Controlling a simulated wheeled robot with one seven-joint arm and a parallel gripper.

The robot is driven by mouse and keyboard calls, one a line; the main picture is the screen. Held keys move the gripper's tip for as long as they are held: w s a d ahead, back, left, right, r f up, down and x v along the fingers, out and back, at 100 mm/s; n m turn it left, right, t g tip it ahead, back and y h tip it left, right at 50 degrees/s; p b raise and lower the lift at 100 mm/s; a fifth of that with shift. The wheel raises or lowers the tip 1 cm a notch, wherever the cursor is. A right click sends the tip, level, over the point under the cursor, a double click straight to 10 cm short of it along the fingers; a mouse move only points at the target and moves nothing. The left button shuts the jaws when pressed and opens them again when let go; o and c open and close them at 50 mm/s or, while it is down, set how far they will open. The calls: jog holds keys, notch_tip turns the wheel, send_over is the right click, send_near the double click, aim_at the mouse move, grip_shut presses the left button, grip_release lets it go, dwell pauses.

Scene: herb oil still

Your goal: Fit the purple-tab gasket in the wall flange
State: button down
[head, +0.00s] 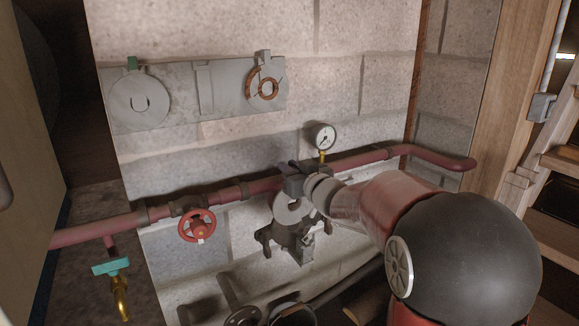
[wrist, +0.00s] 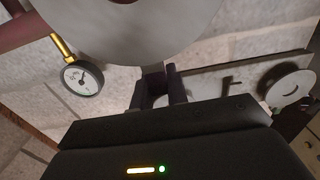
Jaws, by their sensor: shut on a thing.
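My gripper (head: 303,182) is shut on the tab of a flat pale grey gasket (head: 290,208). In the wrist view the gasket (wrist: 135,28) extends beyond the two dark fingers (wrist: 164,90), which close on its narrow tab. The tab's purple colour is hard to make out. The gasket hangs in front of or just above the dark wall flange (head: 304,252), which has clamp-like lugs at its sides. My gripper and the gasket hide part of the flange. I cannot tell whether the gasket touches it.
A grey wall board (head: 184,92) bears a green-tab gasket (head: 139,98) and a grey-tab gasket with a copper-coloured ring (head: 263,88); its middle place is empty. A red pipe (head: 382,157), pressure gauge (head: 323,137), red valve wheel (head: 197,226) and teal-handled tap (head: 111,267) are close by.

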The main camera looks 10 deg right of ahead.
jog(key=shift+f+b, duration=2.4)
jog(key=shift+f, duration=1)
jog(key=c, duration=1.4)
grip_release()
jog(key=shift+w+a, duration=0.1)
jog(key=shift+c, duration=0.2)
jog(key=shift+o, duration=0.7)
jog(key=v, duration=0.7)
notch_tip(320, 180, up, 7)
jog(key=p, duration=0.5)
jog(key=shift+s, duration=0.35)
